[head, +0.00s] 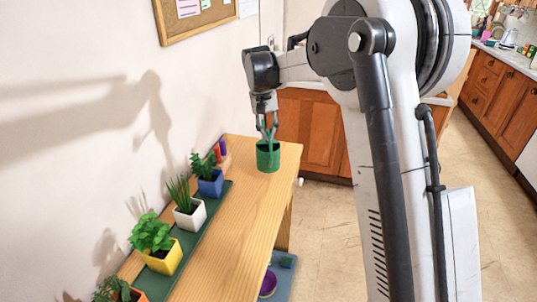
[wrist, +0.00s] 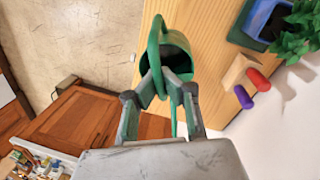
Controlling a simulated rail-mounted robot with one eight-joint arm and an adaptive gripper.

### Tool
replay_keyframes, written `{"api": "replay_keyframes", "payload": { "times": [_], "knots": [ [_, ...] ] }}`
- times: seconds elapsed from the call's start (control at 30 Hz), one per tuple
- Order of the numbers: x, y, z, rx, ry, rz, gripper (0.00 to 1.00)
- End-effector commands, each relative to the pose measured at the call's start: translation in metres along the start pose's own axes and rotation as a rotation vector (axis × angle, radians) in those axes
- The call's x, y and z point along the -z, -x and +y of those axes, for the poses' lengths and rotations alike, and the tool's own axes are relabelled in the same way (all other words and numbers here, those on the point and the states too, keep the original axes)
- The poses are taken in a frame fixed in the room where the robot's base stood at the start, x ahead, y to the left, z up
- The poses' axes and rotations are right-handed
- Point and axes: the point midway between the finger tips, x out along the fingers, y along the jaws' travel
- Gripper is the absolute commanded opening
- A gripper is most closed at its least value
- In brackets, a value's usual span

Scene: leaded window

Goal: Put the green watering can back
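The green watering can (head: 268,158) is upright at the far end of the wooden table (head: 240,215). In the head view no clear gap shows between its base and the tabletop. In the wrist view the can (wrist: 178,62) has its dark opening toward me, with a green arch on its left side. My gripper (head: 268,126) points down at the top of the can. In the wrist view its two fingers (wrist: 169,84) reach to the can's near side, with a thin green part between them. Whether they clamp it is unclear.
A green strip (head: 206,228) along the wall side holds a blue pot (head: 210,186), a white pot (head: 190,217) and a yellow pot (head: 165,258) with plants. A wooden block with red and purple pegs (head: 221,152) stands by the wall. The table's right half is clear.

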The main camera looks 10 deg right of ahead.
Motion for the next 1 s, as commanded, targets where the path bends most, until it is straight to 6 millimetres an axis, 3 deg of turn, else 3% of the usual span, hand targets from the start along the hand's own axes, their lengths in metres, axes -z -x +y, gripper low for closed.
{"api": "replay_keyframes", "payload": {
  "times": [0.1,0.3,0.6,0.77,1.0],
  "knots": [
    [0.034,0.016,-0.017,-0.002,0.088,0.013,0.0],
    [0.08,0.035,-0.045,-0.006,0.233,0.032,0.0],
    [0.112,0.048,-0.068,-0.012,0.357,0.049,0.0],
    [0.119,0.043,-0.064,-0.013,0.368,0.05,0.0],
    [0.137,0.017,-0.034,-0.013,0.367,0.05,0.0]
  ]
}}
